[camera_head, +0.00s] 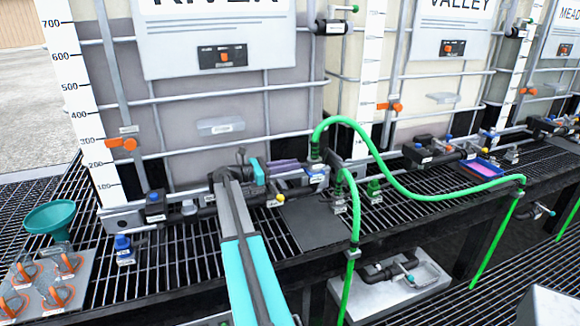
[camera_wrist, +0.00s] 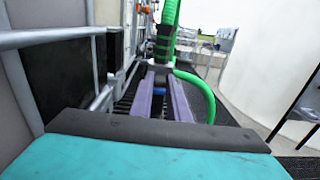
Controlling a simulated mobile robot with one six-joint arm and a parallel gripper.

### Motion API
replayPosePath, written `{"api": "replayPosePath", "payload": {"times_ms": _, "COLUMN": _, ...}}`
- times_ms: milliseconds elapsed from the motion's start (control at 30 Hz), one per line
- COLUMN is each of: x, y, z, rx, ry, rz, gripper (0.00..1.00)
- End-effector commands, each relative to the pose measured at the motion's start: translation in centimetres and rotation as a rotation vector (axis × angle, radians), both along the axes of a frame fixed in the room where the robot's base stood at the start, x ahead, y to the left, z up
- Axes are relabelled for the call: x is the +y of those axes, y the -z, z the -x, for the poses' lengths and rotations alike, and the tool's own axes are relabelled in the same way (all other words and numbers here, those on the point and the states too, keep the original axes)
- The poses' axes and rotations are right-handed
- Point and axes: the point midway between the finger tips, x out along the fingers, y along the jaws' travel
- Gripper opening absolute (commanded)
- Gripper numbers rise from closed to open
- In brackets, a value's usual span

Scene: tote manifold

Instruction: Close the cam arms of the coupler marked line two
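My gripper (camera_head: 302,166) reaches in from the left, low along the front of the left tank, with purple fingers. In the wrist view the two purple fingers (camera_wrist: 162,98) stand apart with a dark gap between them, and I see nothing gripped. A green hose with a dark coupler end (camera_wrist: 163,42) stands upright just beyond the fingertips. In the head view this hose end (camera_head: 315,150) is close to the fingertips; contact cannot be told. A second green hose (camera_head: 350,205) comes down just right of it. The line markings are too small to read, and the cam arms cannot be made out.
Tank frame bars (camera_wrist: 55,38) run close on the left in the wrist view. A dark mat (camera_head: 312,223) lies on the grating below. A teal funnel (camera_head: 50,216) and a panel with orange-handled fittings (camera_head: 42,280) are at left. A purple-lined tray (camera_head: 482,168) is at right.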

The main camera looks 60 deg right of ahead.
Motion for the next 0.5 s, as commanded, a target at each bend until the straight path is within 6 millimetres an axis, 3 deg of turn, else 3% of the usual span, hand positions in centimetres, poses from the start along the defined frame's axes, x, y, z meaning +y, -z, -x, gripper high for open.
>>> {"api": "replayPosePath", "payload": {"times_ms": 500, "x": -0.02, "y": -0.94, "z": -0.01, "rx": -0.045, "ry": -0.001, "rz": -0.056, "gripper": 0.0}}
